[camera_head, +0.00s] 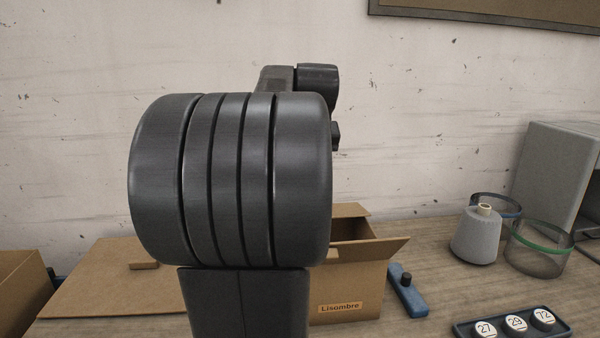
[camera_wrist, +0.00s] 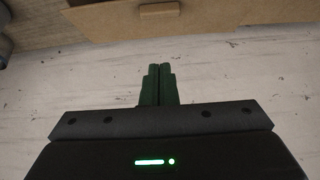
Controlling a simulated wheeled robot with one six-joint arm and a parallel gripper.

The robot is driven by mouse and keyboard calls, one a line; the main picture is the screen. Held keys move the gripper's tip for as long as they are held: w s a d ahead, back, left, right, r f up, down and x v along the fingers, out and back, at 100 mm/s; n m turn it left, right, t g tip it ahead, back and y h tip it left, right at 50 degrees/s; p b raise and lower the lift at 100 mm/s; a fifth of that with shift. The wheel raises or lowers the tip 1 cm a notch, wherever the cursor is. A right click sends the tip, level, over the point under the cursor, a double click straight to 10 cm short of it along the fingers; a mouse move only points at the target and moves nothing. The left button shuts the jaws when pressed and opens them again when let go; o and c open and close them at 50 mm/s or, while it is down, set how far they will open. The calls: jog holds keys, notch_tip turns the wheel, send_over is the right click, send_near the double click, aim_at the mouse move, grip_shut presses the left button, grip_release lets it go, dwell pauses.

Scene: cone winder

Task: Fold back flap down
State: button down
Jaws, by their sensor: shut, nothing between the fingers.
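The open cardboard box (camera_head: 345,292), labelled "Lisombre", stands on the table behind my arm in the head view. Its back flap (camera_head: 349,211) stands up at the far side, and only its right end shows past my arm. A flap on the right (camera_head: 388,252) slants outward. My arm hides the box's left part. My gripper is hidden in the head view. In the wrist view my gripper (camera_wrist: 159,68) has green fingers shut together and empty, pointing toward a cardboard surface (camera_wrist: 95,22) at the top.
A flat cardboard sheet (camera_head: 105,285) with a small brown piece (camera_head: 144,265) lies left. Another carton (camera_head: 20,290) is at the far left. A blue tool (camera_head: 408,295), a grey cone (camera_head: 477,236), glass jars (camera_head: 540,250) and a numbered tray (camera_head: 495,335) lie right. The wall is close behind.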

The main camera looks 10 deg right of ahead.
jog(key=x, duration=0.9)
jog(key=shift+s, duration=0.1)
notch_tip(320, 180, down, 2)
jog(key=shift+s+f, duration=0.15)
jog(key=shift+f, duration=0.05)
jog(key=shift+s+f, duration=0.2)
jog(key=shift+f, duration=0.55)
jog(key=f+b, duration=0.1)
jog(key=b, duration=0.1)
jog(key=s+f+t+b, duration=0.1)
jog(key=b, duration=0.1)
jog(key=shift+s+f+b, duration=0.45)
jog(key=shift+f+b, duration=0.1)
jog(key=shift+f, duration=0.05)
